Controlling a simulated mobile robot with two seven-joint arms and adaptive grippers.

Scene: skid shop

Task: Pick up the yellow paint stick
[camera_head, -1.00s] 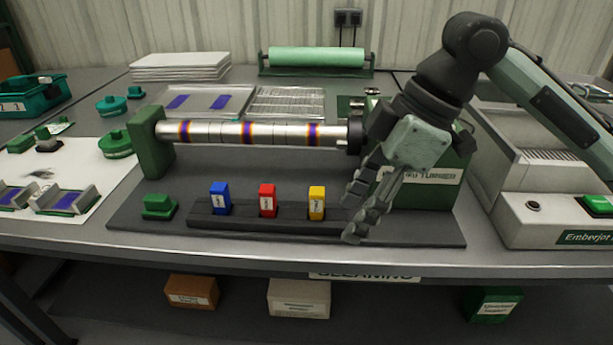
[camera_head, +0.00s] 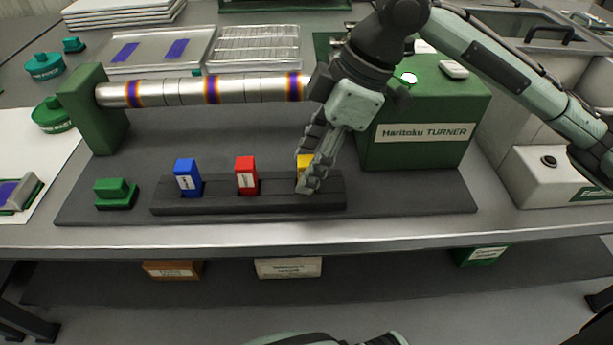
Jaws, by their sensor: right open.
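The yellow paint stick (camera_head: 303,161) stands in the right slot of a black rack (camera_head: 222,206). My right gripper (camera_head: 308,183) is at the yellow stick, with its fingers in front of and beside it, hiding most of it. The gripper is open; whether a finger touches the stick cannot be told. A red paint stick (camera_head: 246,176) and a blue paint stick (camera_head: 187,179) stand upright in the same rack to the left. My left gripper is not in view.
A metal rod with coloured bands (camera_head: 180,93) spans behind the rack, from a green post (camera_head: 92,110) to the green turner box (camera_head: 430,118). A small green block (camera_head: 116,192) sits left of the rack. The mat (camera_head: 410,195) right of the rack is clear.

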